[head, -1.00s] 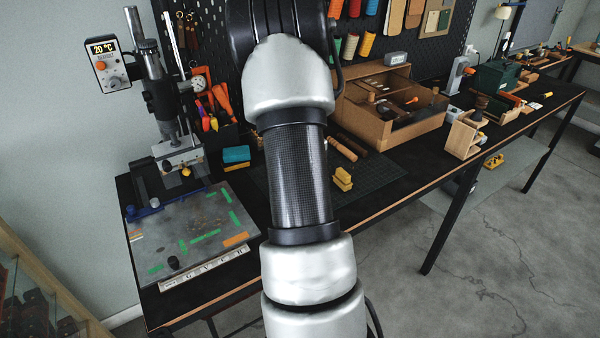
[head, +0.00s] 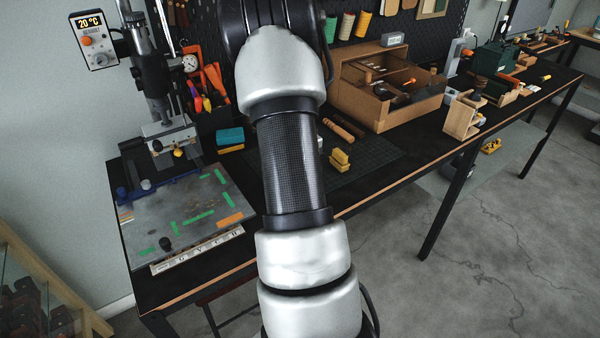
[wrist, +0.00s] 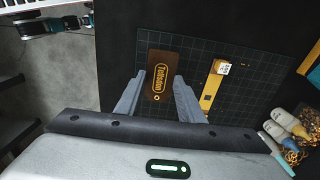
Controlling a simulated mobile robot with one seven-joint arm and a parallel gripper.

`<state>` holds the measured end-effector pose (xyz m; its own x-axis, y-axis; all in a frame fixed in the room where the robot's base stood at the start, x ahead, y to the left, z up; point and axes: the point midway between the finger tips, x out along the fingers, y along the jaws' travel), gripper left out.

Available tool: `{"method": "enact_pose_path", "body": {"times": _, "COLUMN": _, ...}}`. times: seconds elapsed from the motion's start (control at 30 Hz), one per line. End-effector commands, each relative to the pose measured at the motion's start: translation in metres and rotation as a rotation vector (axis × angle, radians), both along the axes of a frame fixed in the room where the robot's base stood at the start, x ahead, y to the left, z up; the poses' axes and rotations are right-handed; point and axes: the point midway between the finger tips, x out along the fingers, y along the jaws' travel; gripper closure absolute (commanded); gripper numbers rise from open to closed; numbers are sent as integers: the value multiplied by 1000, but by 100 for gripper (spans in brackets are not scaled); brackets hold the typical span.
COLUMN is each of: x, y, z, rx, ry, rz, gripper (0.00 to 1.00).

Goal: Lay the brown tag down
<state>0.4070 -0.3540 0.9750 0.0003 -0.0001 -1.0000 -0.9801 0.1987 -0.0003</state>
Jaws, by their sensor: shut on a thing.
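The brown tag (wrist: 161,68), with gold lettering and a small hole near its lower end, shows in the wrist view between the fingers of my gripper (wrist: 157,92). My gripper is shut on it. The tag is over the dark gridded mat (wrist: 245,115); I cannot tell whether it touches the mat. In the head view my arm hides the gripper and the tag, and part of the mat (head: 375,165) shows beside the arm.
A yellow bar with a white label (wrist: 211,85) lies right of the tag. Bottles (wrist: 285,120) and brass rings stand at the right edge. In the head view, the press (head: 165,120) and its steel plate (head: 190,210) are on the left, a wooden organizer (head: 385,100) behind.

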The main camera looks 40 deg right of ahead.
Motion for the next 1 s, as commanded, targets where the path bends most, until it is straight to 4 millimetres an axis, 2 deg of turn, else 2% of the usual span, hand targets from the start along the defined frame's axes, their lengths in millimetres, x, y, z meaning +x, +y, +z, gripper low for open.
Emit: {"method": "enact_pose_path", "body": {"times": 1.0, "x": 0, "y": 0, "z": -32, "rx": 1, "ry": 1, "rz": 0, "gripper": 81}}
